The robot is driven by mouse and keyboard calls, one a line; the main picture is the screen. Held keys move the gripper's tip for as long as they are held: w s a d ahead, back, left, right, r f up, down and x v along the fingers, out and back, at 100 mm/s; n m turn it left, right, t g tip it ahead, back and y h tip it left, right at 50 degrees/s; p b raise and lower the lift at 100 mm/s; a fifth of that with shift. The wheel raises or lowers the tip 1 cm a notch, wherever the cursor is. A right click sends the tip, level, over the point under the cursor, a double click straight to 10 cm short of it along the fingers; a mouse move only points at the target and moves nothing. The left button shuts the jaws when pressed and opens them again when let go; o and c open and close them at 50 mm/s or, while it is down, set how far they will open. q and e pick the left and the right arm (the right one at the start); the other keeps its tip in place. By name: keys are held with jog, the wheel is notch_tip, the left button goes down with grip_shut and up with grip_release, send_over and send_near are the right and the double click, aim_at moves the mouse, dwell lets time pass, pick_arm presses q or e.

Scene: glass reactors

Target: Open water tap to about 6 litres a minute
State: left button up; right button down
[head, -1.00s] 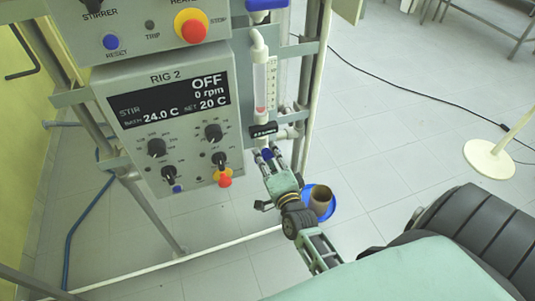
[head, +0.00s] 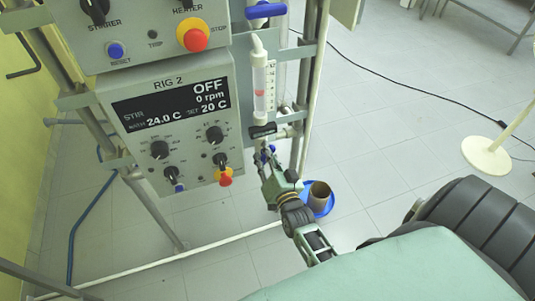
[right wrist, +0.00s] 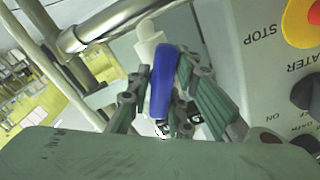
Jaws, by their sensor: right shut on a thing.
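My right gripper (head: 266,154) is at the blue tap handle (head: 271,148) below the flow tube (head: 260,88), on the right of the RIG 2 panel. In the right wrist view the blue handle (right wrist: 162,82) stands between the two fingers, which are shut on it. In the head view the fingers hide most of it. A red float (head: 260,93) sits in the lower half of the clear tube, against a scale too small to read. A small black readout (head: 262,131) below the tube is too blurred to read. My left gripper is not in view.
The RIG 2 panel (head: 170,83) shows STIR OFF, 0 rpm, with knobs and a red button close left of the gripper. Another blue handle (head: 266,10) is above the tube. A brown cup (head: 319,195) stands on a blue dish to the right.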

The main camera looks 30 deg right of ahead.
jog(key=shift+w+r+n, duration=0.1)
jog(key=shift+r+n, duration=0.15)
jog(key=shift+n, duration=0.05)
jog(key=c, duration=1.7)
grip_release()
jog(key=shift+a, duration=0.15)
jog(key=shift+o, duration=0.3)
jog(key=shift+f, duration=0.1)
jog(key=shift+f, duration=0.1)
jog(key=shift+s, duration=0.5)
jog(key=v, duration=1.1)
